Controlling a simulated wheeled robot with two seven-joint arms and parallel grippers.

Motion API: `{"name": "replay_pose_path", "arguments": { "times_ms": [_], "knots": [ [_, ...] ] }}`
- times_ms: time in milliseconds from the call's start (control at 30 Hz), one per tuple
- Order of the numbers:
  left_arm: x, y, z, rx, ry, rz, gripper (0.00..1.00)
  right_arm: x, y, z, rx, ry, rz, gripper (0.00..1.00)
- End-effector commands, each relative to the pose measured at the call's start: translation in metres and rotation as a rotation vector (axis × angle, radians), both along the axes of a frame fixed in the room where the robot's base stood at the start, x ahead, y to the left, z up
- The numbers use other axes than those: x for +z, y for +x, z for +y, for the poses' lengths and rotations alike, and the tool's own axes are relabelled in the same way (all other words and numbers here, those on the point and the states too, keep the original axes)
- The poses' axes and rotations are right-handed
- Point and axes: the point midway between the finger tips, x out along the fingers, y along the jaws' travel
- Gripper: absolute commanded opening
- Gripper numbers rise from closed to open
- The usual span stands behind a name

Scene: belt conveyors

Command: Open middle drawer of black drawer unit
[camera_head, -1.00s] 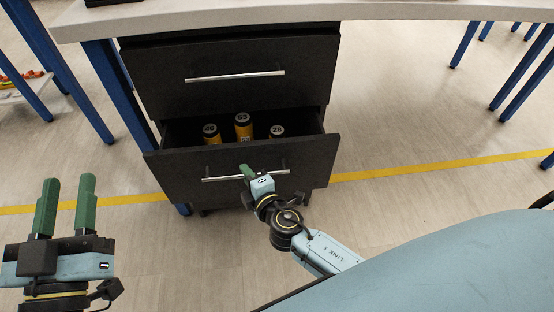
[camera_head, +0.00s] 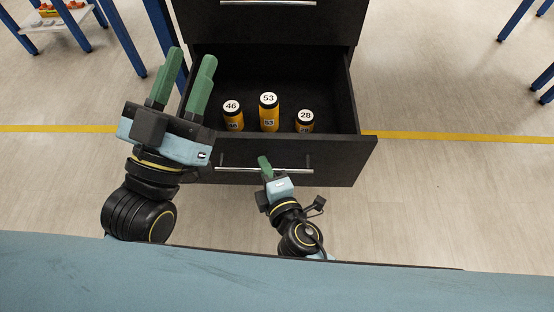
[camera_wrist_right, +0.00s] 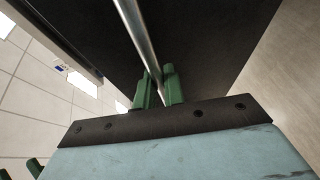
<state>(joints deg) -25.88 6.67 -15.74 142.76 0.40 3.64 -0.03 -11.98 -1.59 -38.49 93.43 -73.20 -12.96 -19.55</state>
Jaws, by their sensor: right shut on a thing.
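The black drawer unit (camera_head: 265,28) has an upper drawer front at the top of the head view. The drawer below it (camera_head: 345,160) is pulled well out, showing its inside. Its silver bar handle (camera_head: 298,169) runs across the front and also shows in the wrist view (camera_wrist_right: 135,30). My right gripper (camera_head: 265,166) is shut on this handle; in the wrist view its green fingers (camera_wrist_right: 158,90) sit on both sides of the bar. My left gripper (camera_head: 182,80) is open and empty, in view over the drawer's left side.
Yellow bottles with black caps, numbered 46 (camera_head: 232,118), 53 (camera_head: 269,115) and 28 (camera_head: 304,122), stand in the open drawer. Blue table legs (camera_head: 160,40) are at the left. Open floor with a yellow line (camera_head: 460,137) lies to the right.

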Motion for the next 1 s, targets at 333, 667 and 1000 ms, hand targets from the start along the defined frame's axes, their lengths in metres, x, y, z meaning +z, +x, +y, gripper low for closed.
{"name": "replay_pose_path", "arguments": {
  "times_ms": [333,667,1000],
  "knots": [
    [0.0006,-0.0005,0.0001,0.000,-0.003,-0.006,0.36,0.0004,-0.0032,0.0021,0.006,0.001,-0.001,0.00],
    [0.0005,-0.0003,0.0000,0.000,-0.003,-0.005,0.36,0.0003,-0.0031,0.0019,0.006,0.000,0.000,0.32],
    [0.0007,0.0005,-0.0001,-0.001,-0.001,0.001,0.36,0.0012,-0.0109,-0.0017,0.006,0.001,0.001,0.32]
  ]
}}
